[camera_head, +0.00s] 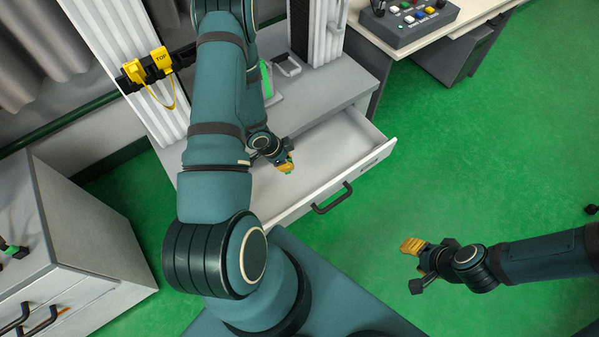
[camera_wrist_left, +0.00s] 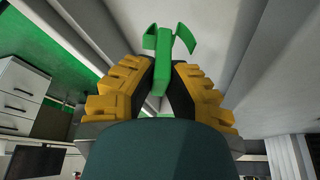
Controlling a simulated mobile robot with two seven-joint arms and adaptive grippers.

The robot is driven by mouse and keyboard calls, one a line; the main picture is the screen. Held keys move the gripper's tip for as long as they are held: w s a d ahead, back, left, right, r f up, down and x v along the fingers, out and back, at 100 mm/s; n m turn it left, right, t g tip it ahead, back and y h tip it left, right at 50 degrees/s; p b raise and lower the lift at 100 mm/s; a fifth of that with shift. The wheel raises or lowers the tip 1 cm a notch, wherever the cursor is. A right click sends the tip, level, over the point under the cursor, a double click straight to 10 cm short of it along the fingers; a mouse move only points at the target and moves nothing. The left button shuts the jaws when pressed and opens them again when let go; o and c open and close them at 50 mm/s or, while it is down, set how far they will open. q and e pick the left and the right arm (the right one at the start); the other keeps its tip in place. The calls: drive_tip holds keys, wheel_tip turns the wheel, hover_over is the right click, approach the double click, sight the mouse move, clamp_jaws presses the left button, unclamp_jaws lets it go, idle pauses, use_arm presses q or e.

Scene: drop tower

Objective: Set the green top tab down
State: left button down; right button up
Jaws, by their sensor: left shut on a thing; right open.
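The green top tab (camera_wrist_left: 165,60) shows in the left wrist view as a green piece with a forked end. My left gripper (camera_wrist_left: 158,85) is shut on it between yellow ribbed fingers. In the head view my left gripper (camera_head: 286,165) is over the open drawer (camera_head: 335,150), and only a small bit of the green tab (camera_head: 289,172) shows at its tips. I cannot tell whether the tab touches the drawer floor. My right gripper (camera_head: 413,265) is open and empty over the green floor, at the right.
The drawer looks empty around my gripper. Another green piece (camera_head: 266,78) stands behind on the cabinet top. Yellow parts, one marked TOP (camera_head: 161,60), sit on a dark rail at the left. A button box (camera_head: 408,20) is on the back desk. A grey cabinet (camera_head: 85,225) stands at left.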

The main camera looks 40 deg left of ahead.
use_arm(q)
wheel_tip(320, 180, down, 9)
drive_tip(key=shift+f+b, duration=0.1)
drive_tip(key=shift+b, duration=1.05)
drive_tip(key=shift+f, duration=0.15)
drive_tip(key=c, duration=1.1)
unclamp_jaws()
drive_tip(key=shift+c, duration=0.2)
drive_tip(key=shift+o, duration=0.3)
drive_tip(key=shift+r, duration=0.35)
drive_tip(key=p+v, duration=0.3)
drive_tip(key=v, duration=0.8)
drive_tip(key=shift+r, duration=0.4)
